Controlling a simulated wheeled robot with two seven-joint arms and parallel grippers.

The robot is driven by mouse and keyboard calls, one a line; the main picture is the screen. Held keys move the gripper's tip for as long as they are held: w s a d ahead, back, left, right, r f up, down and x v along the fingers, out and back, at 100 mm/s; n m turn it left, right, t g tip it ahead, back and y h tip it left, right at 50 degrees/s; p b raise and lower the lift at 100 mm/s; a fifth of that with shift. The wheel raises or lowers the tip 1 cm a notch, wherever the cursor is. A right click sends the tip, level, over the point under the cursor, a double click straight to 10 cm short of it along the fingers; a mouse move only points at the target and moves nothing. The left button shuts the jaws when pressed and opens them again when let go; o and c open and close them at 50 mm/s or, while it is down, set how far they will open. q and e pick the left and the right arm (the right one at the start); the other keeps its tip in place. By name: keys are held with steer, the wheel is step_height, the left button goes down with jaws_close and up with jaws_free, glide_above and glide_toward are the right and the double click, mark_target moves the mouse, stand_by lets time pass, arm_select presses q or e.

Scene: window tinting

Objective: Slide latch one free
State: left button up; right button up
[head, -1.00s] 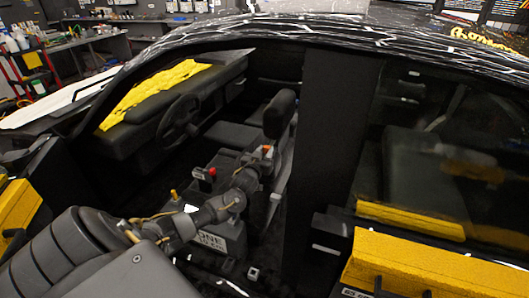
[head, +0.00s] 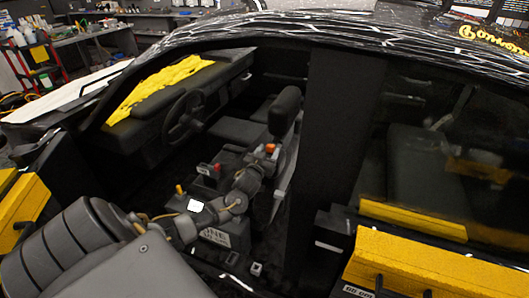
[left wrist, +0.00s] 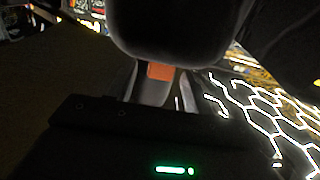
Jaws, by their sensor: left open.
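My left arm reaches in through the car's door opening. My left gripper (head: 266,160) is beside the front seat and small in the head view. It is open. A small orange piece (head: 270,148) shows at the gripper's tip; it also shows in the left wrist view (left wrist: 160,72), between two pale finger-like shapes and below a dark rounded form. I cannot tell whether the fingers touch it. A box labelled ONE (head: 215,237) sits under my forearm, partly hidden by it. No part is clearly readable as latch one. My right gripper is out of view.
The front seat (head: 285,112) stands right beside the gripper. The steering wheel (head: 184,116) and a yellow cloth (head: 160,86) on the dashboard are further left. A dark door pillar (head: 335,150) and a yellow-padded door edge (head: 432,265) bound the right.

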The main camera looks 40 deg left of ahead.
arm_select(q)
steer(key=b+v, duration=0.2)
steer(key=v, duration=0.8)
steer(key=shift+s, duration=0.35)
steer(key=shift+d, duration=0.15)
